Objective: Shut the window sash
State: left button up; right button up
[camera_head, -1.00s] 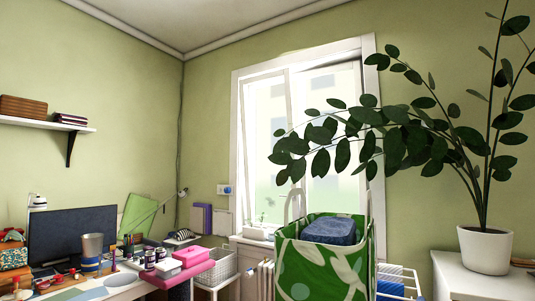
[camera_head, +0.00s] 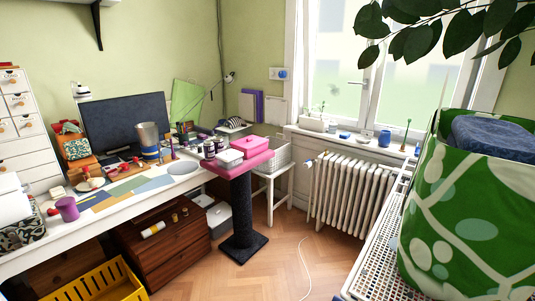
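The window sash (camera_head: 345,75) is at the upper right of the head view, in a white frame. Its handle (camera_head: 358,84) shows near the middle post. Leaves and the green bag hide part of the window's right side. I cannot tell from this view how far the sash stands open. Neither of my grippers shows.
A green patterned bag (camera_head: 440,215) with blue cloth stands on a white rack (camera_head: 372,262) at the right. A radiator (camera_head: 345,195) and a sill (camera_head: 365,148) with small pots are below the window. A pink-topped post (camera_head: 241,205) stands mid-floor. Wooden floor (camera_head: 270,275) is partly clear.

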aim_at(361, 123)
jog(key=i+j+u, duration=0.8)
jog(key=i+u, duration=0.25)
jog(key=k, duration=0.1)
